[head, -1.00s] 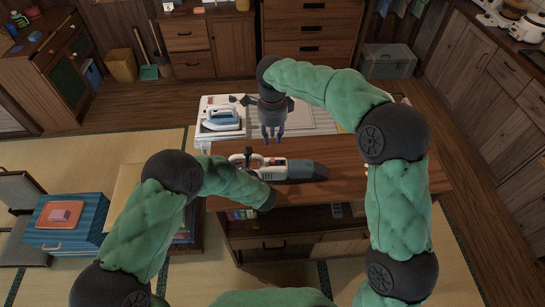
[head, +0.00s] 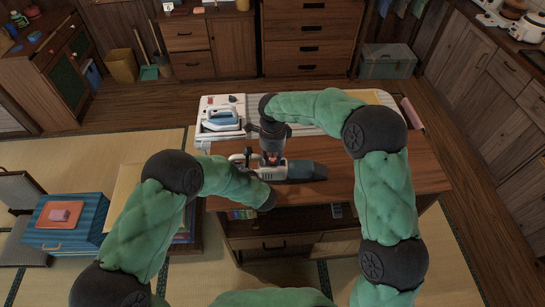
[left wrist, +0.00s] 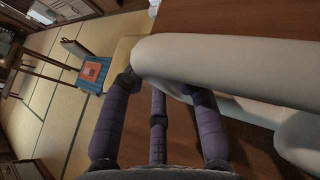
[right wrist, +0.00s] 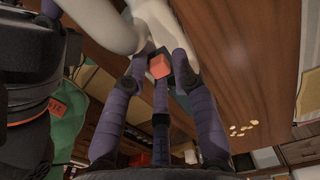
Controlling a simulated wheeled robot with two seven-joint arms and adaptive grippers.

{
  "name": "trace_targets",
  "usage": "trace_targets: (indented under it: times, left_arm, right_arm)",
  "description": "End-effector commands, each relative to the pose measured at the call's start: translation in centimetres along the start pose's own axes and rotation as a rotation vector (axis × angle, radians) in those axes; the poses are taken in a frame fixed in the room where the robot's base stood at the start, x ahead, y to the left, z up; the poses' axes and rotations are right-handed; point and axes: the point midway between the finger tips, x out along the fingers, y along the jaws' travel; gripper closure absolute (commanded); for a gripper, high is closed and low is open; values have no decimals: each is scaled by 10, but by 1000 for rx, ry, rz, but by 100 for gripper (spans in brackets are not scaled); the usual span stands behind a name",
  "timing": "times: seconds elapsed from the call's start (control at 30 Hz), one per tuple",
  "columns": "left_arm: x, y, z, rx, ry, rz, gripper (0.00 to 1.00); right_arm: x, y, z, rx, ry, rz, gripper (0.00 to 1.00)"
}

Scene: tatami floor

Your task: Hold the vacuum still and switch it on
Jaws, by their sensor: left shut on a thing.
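The vacuum (head: 300,169), white and dark grey-blue, lies along the wooden counter. Its pale body shows in the left wrist view (left wrist: 215,62) and the right wrist view (right wrist: 105,22). My left gripper (left wrist: 165,85) is shut on this pale part; in the head view the left forearm hides it. My right gripper (head: 270,157) points down over the vacuum's middle. In the right wrist view its fingers stand apart, one on each side of a red switch (right wrist: 159,66). I cannot tell whether a finger touches the switch.
A blue striped box (head: 62,237) sits at the left. Drawers line the back.

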Motion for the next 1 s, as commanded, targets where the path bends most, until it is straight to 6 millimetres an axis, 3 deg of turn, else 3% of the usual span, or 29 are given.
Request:
trace_targets:
  times: [0.1, 0.2, 0.5, 0.73, 1.0]
  left_arm:
    - [0, 0, 1, -2, -2, 0, 100]
    - [0, 0, 1, -2, -2, 0, 100]
    - [0, 0, 1, -2, -2, 0, 100]
    - [0, 0, 1, -2, -1, 0, 100]
    - [0, 1, 1, -2, -1, 2, 100]
  right_arm:
    - [0, 0, 0, 0, 0, 0, 75]
    - [0, 0, 0, 0, 0, 0, 100]
    - [0, 0, 0, 0, 0, -1, 100]
    - [-1, 0, -19, 2, -1, -1, 100]
    - [-1, 0, -21, 0, 1, -1, 100]
